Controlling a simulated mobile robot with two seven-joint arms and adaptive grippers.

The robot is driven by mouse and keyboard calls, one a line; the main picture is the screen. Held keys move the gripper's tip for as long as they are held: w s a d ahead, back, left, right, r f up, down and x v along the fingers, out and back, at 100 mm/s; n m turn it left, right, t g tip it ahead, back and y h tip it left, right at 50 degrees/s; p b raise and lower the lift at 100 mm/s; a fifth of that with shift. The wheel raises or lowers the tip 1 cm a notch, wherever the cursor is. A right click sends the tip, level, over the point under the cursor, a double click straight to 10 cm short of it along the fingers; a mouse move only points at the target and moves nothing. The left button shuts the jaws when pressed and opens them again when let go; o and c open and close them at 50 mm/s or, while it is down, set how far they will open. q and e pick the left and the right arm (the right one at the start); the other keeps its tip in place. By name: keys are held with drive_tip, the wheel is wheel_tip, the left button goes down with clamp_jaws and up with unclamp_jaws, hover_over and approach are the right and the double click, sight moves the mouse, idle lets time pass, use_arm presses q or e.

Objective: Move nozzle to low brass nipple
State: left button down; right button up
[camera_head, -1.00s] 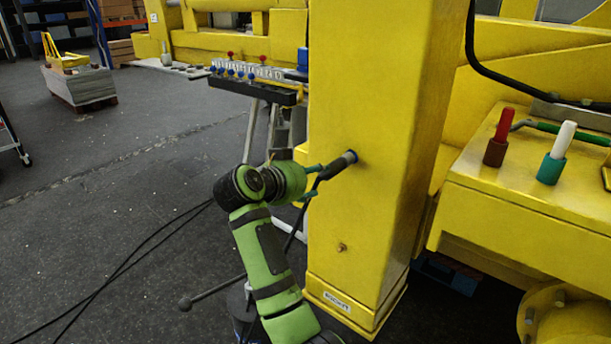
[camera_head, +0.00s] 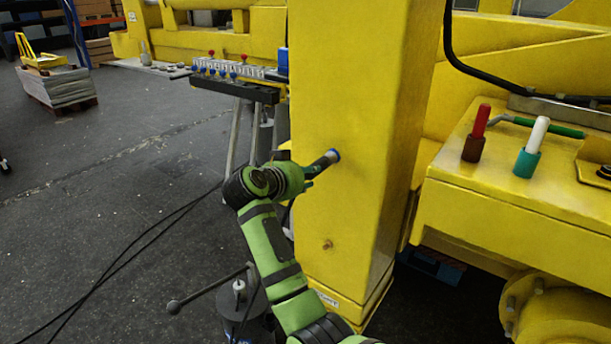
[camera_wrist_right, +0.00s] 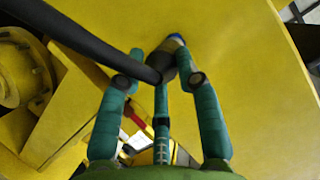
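The black nozzle (camera_head: 322,163) with a blue ring at its tip sits on the face of the yellow pillar, at the upper fitting. The low brass nipple (camera_head: 327,244) is a small bare stub lower on the same face. My right gripper (camera_head: 308,172) is at the nozzle. In the right wrist view its teal fingers (camera_wrist_right: 161,58) stand around the nozzle (camera_wrist_right: 174,58), with some space showing on the left. Whether they press on it cannot be told. A black hose (camera_wrist_right: 85,40) runs from the nozzle to the upper left. My left gripper is not in view.
The yellow pillar (camera_head: 355,100) stands directly before my right arm. A yellow bench (camera_head: 520,195) with a red and a white handle is on the right. A valve rack (camera_head: 235,80) is behind on the left. Dark cables lie on the open floor (camera_head: 100,200).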

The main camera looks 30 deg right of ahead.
drive_tip(key=shift+a+f, duration=0.15)
drive_tip(key=shift+f, duration=0.05)
clamp_jaws()
drive_tip(key=shift+a+f, duration=0.15)
drive_tip(key=shift+f, duration=0.05)
drive_tip(key=shift+a+r, duration=0.15)
drive_tip(key=shift+a, duration=0.1)
